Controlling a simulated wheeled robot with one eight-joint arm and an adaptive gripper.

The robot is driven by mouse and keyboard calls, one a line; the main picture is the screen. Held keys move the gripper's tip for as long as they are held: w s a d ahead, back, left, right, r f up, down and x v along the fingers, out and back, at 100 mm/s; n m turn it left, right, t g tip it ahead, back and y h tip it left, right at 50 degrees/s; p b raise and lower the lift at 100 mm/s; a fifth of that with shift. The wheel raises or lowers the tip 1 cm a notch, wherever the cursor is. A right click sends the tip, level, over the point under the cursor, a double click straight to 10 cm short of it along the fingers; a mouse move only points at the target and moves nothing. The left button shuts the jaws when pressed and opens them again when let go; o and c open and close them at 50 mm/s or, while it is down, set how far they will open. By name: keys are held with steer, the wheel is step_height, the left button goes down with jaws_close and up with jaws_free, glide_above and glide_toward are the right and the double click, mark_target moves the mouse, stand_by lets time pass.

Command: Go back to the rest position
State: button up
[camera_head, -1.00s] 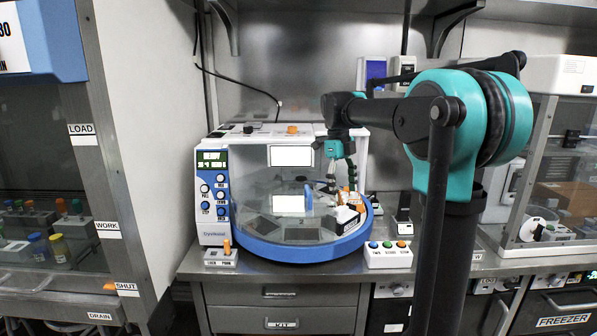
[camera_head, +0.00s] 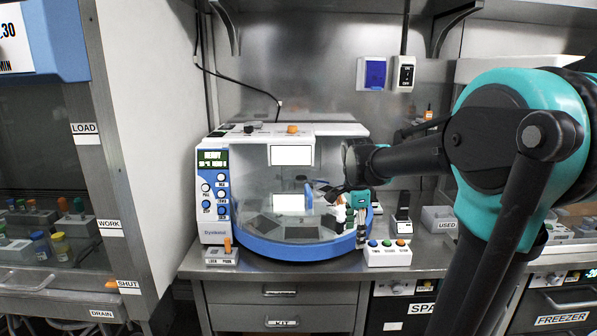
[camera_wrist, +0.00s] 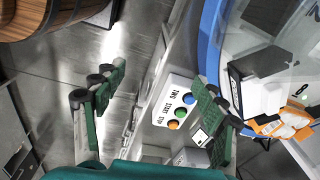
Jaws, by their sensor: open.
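My gripper (camera_head: 361,228) is at the right front edge of the blue-rimmed glass-domed machine (camera_head: 215,200), partly hidden by my own arm. In the wrist view my gripper (camera_wrist: 152,98) has its two green fingers wide apart with nothing held between them. The three-button box (camera_head: 388,256) is just below and right of my gripper in the head view. It also shows between the fingers in the wrist view (camera_wrist: 172,115). An orange-and-white item (camera_wrist: 285,124) is at the machine's right side, beside the right finger.
A lock/park switch box (camera_head: 221,256) stands at the machine's front left. A bin labelled USED (camera_head: 438,219) is at the back right. A cabinet with a LOAD label (camera_head: 85,128) fills the left. Bench room in front of the machine is narrow.

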steer(key=s+d+f+n+t, duration=0.2)
steer(key=s+f+n+t, duration=0.1)
steer(key=s+f+n, duration=1.3)
steer(key=shift+s+d+y, duration=0.2)
steer(key=shift+d+y, duration=0.1)
steer(key=shift+d, duration=0.05)
steer(key=shift+r, duration=0.1)
